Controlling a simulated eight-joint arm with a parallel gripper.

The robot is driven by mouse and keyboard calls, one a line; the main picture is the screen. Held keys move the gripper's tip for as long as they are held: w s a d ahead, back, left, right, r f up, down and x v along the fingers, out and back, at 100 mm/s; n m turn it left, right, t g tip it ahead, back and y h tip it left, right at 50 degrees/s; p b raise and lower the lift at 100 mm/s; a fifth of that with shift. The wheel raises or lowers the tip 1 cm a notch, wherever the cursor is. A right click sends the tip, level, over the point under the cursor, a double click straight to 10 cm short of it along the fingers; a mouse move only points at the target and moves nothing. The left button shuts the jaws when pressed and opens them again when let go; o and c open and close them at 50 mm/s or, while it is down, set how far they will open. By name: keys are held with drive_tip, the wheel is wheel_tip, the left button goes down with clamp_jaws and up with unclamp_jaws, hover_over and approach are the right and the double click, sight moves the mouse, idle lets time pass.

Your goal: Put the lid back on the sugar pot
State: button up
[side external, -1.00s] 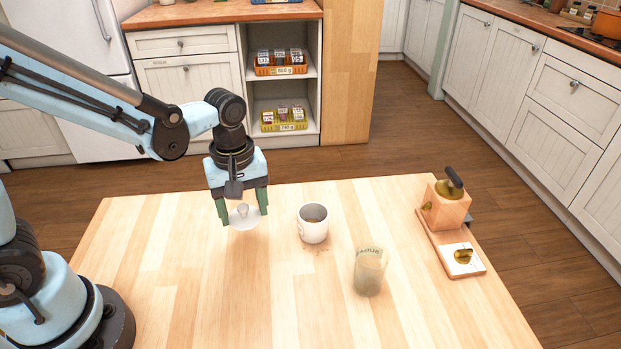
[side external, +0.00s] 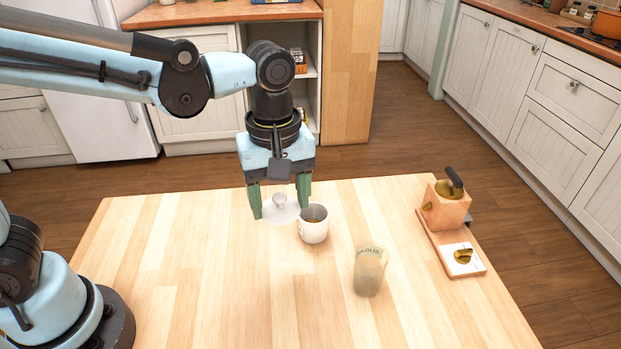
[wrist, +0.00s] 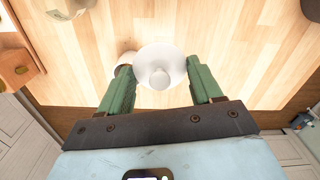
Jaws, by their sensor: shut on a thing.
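The white lid (side external: 279,208) with a round knob is between the green fingers of my gripper (side external: 279,207), which is shut on it. The lid is held above the table, just left of the white sugar pot (side external: 313,228) in the side view.
A translucent cup with a printed label (side external: 369,271) stands to the right of the pot, nearer the camera. A wooden block device with a black handle (side external: 446,203) stands on a board at the table's right. The table's (side external: 200,290) left and front areas are clear.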

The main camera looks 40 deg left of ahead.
drive_tip(key=w, duration=0.9)
drive_tip(key=shift+m, duration=0.3)
drive_tip(key=shift+s+a+f, duration=0.1)
drive_tip(key=shift+s+f, duration=0.05)
drive_tip(key=shift+f, duration=1.4)
drive_tip(key=shift+s+f, duration=0.1)
drive_tip(key=shift+f, duration=1.4)
drive_tip(key=shift+f, duration=0.2)
drive_tip(key=o, duration=1.1)
drive_tip(key=shift+o, duration=0.6)
drive_tip(key=shift+r, duration=0.15)
wheel_tip(320, 180, up, 7)
